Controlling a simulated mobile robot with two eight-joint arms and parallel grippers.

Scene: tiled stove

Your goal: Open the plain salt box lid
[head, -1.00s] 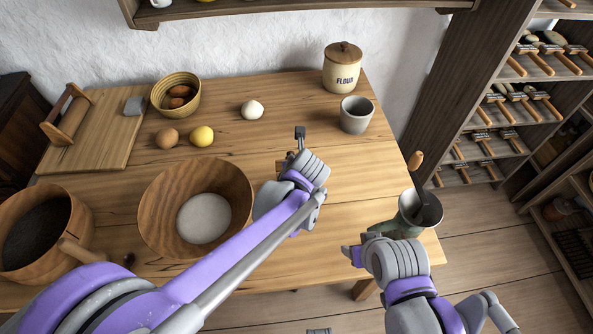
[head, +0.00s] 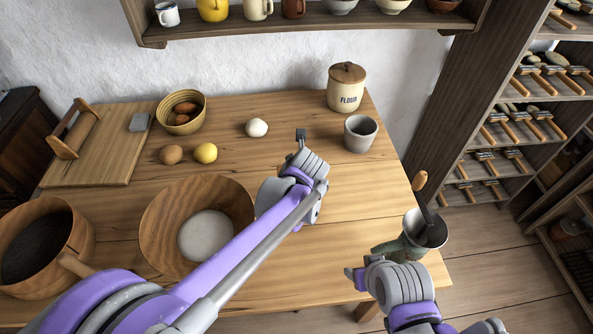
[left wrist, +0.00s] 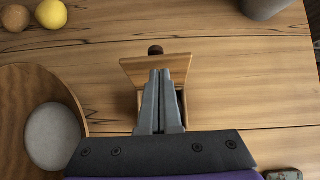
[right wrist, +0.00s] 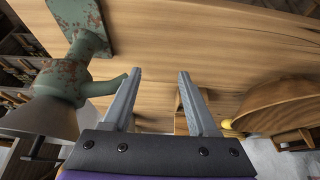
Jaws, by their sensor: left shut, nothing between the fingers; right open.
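The wooden salt box (left wrist: 188,98) shows in the left wrist view, mostly behind my left fingers. Its lid (left wrist: 133,68) has a dark round knob at the far edge and looks raised and tilted, with dark gaps below it at both sides. My left gripper (left wrist: 160,74) is shut and empty, its fingertips over or against the lid; I cannot tell whether they touch. In the head view my left arm hides the box. My right gripper (right wrist: 160,74) is open and empty near the table's front right edge.
A wooden bowl (head: 160,215) of white stuff stands left of my left gripper. A flour jar (head: 345,88) and grey cup (head: 360,134) stand at the back right. A green grinder (right wrist: 60,80) with a metal hopper (head: 432,228) is beside my right gripper. The middle right is clear.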

